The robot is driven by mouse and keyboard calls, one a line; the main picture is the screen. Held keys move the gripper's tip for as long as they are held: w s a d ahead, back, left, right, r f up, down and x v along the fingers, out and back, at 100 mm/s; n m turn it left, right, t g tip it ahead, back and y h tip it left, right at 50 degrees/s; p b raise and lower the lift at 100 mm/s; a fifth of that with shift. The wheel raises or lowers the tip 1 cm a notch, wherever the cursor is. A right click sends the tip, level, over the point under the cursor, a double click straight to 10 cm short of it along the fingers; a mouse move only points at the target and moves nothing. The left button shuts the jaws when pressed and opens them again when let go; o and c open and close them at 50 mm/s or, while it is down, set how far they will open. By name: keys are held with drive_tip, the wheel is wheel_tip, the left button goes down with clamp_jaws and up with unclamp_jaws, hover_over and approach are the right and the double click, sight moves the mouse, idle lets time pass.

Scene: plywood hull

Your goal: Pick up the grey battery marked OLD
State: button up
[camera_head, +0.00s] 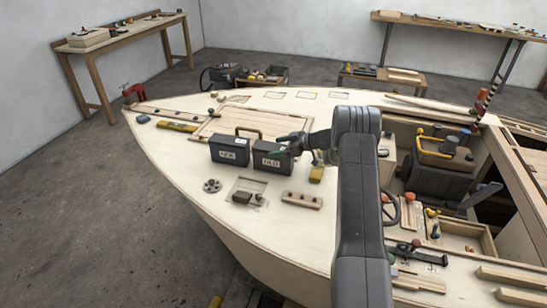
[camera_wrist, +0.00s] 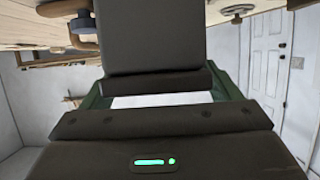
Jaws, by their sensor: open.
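The battery marked OLD (camera_head: 270,164) is a dark grey box standing upright on the pale plywood deck (camera_head: 180,160). A similar dark battery (camera_head: 229,155) with a white label, apparently NEW, stands close to its left. My gripper (camera_head: 289,144), with green fingers, is open at the upper right of the OLD battery in the head view. My arm hides part of the area to its right. In the wrist view a dark box, likely the OLD battery (camera_wrist: 152,38), fills the middle beyond the open green fingers (camera_wrist: 162,92). I cannot tell whether the fingers touch it.
A brownish handle (camera_head: 248,131) rises behind the batteries. A round disc (camera_head: 212,186), a small recessed plate (camera_head: 246,192) and a wooden strip with knobs (camera_head: 302,200) lie in front. A yellow item (camera_head: 317,174) is to the right. An open cockpit (camera_head: 440,180) lies beyond my arm.

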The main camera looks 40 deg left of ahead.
drive_tip(key=shift+r, duration=0.15)
clamp_jaws()
